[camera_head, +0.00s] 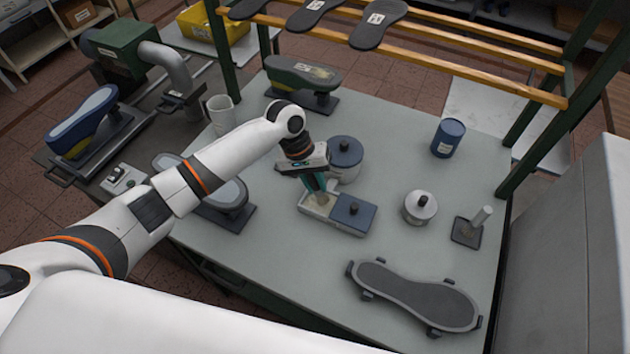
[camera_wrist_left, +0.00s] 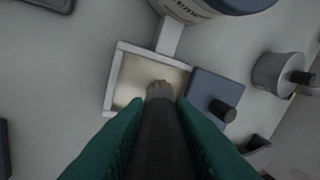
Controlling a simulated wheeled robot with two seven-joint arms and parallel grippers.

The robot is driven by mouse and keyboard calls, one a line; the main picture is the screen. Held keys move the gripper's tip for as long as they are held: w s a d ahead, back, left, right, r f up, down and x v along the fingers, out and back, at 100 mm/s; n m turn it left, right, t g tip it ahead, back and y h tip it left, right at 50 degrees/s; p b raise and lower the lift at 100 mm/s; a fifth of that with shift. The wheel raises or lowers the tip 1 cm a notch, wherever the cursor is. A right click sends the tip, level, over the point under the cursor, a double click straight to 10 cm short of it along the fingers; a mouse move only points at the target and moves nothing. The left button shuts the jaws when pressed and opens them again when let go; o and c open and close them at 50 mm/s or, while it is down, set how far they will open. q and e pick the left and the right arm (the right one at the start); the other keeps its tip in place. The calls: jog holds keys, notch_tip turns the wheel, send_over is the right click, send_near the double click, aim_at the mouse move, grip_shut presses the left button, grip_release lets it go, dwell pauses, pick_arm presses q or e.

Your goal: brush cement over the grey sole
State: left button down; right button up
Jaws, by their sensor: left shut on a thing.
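My left gripper (camera_head: 313,181) points down over a small white tray (camera_head: 305,211) and is shut on a brush. In the left wrist view the green fingers (camera_wrist_left: 160,116) are closed around the dark brush handle (camera_wrist_left: 158,138). The pale bristles (camera_wrist_left: 158,89) are at the tray's open compartment, which holds cream-coloured cement (camera_wrist_left: 135,82); whether they touch it I cannot tell. A blue lid with a black knob (camera_head: 354,212) covers the tray's other half. The grey sole (camera_head: 415,294) lies at the table's front right, with small dark clamps around its edge. My right gripper is out of view.
A blue-lidded pot (camera_head: 345,160) stands close behind the gripper. A blue can (camera_head: 447,138), a metal pot (camera_head: 419,207) and a stand with a post (camera_head: 467,232) are on the right. Shoe lasts stand left and behind. The table between tray and sole is clear.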

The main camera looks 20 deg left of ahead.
pick_arm(q)
jog(key=shift+f, duration=0.5)
dwell(1.2)
jog(key=shift+s+f+p, duration=0.1)
jog(key=shift+p, duration=0.2)
dwell(1.0)
notch_tip(320, 180, up, 7)
jog(key=p, duration=0.8)
dwell(0.9)
